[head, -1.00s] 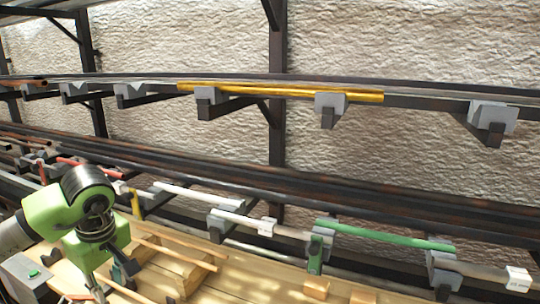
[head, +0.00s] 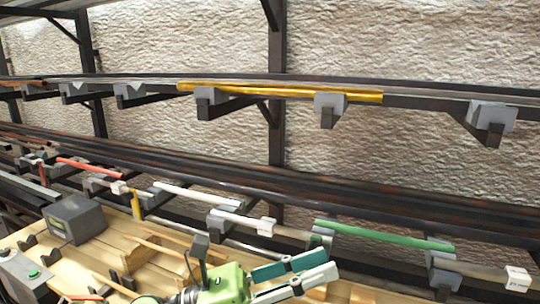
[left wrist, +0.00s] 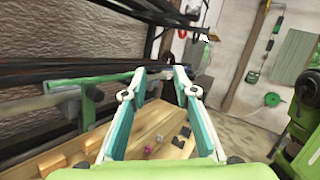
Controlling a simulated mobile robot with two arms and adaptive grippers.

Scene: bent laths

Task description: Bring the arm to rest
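My left gripper (head: 331,263) is at the lower middle of the head view, over the wooden workbench and in front of the lower rack. It points to the right. Its two teal and white fingers are apart with nothing between them. In the left wrist view the gripper (left wrist: 160,70) also shows open and empty, and a green lath (left wrist: 85,80) passes behind the left finger. In the head view the green lath (head: 385,235) lies on the lower rack, up and right of the gripper. My right gripper is not in view.
A yellow lath (head: 280,92) lies on the upper rack. A white lath (head: 198,196) and a red lath (head: 88,168) lie on the lower rack. The bench (head: 185,262) carries thin wooden laths and a dark grey box (head: 75,219). The floor (left wrist: 245,130) beyond the bench looks clear.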

